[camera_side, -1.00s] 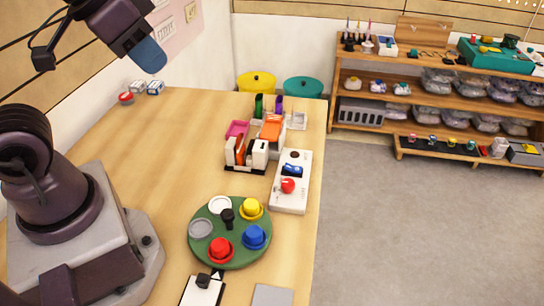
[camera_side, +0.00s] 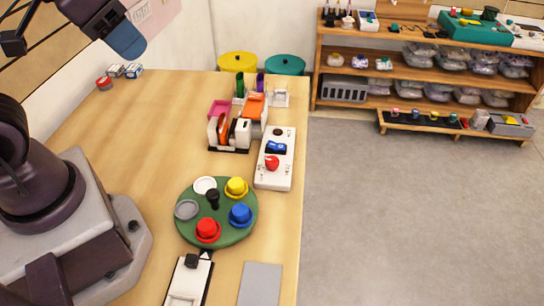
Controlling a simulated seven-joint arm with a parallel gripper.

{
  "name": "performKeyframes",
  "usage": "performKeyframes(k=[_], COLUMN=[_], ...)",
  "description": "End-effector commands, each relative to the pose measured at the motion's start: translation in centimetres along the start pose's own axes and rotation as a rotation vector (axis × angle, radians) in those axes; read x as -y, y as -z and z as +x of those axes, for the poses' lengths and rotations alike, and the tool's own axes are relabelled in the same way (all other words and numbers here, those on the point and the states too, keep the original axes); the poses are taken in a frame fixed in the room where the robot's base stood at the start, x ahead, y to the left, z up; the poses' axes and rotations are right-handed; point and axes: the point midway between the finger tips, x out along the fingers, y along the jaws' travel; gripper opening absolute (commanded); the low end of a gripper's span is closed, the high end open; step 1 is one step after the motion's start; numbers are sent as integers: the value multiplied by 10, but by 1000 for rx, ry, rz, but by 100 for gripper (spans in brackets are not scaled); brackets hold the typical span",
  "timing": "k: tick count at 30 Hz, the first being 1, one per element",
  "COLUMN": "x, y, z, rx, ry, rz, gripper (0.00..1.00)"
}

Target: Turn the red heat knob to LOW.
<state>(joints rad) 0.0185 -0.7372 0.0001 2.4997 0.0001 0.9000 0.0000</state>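A white control panel (camera_side: 274,178) lies on the table near its right edge. A red knob (camera_side: 271,162) sits on its near half, with a blue switch (camera_side: 276,147) and a small dark round part (camera_side: 277,132) beyond it. I take this red knob as the heat knob. Its markings and pointer are too small to read. The end of my arm, with a blue-grey tip (camera_side: 127,41), is at the upper left, high and well apart from the panel. Its fingers cannot be made out.
A round green board (camera_side: 228,235) with red, yellow and blue knobs stands nearer. A holder with upright pieces (camera_side: 229,148) is just left of the panel. Small boxes (camera_side: 133,71) lie at the far left. Shelves (camera_side: 400,72) stand behind. The table's left middle is clear.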

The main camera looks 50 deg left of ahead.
Motion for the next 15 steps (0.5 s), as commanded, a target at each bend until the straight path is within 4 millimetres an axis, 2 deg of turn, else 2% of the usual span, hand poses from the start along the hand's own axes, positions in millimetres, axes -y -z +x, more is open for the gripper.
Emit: performKeyframes(k=[1, 3, 8, 15], x=[-3, -7, -19, -37], y=[-2, -2, 12, 37], z=[7, 19, 53, 119], rx=[35, 94, 254, 449], ry=[-10, -28, -83, -93], rz=[14, 28, 23, -68], gripper=[41, 57, 57, 57])
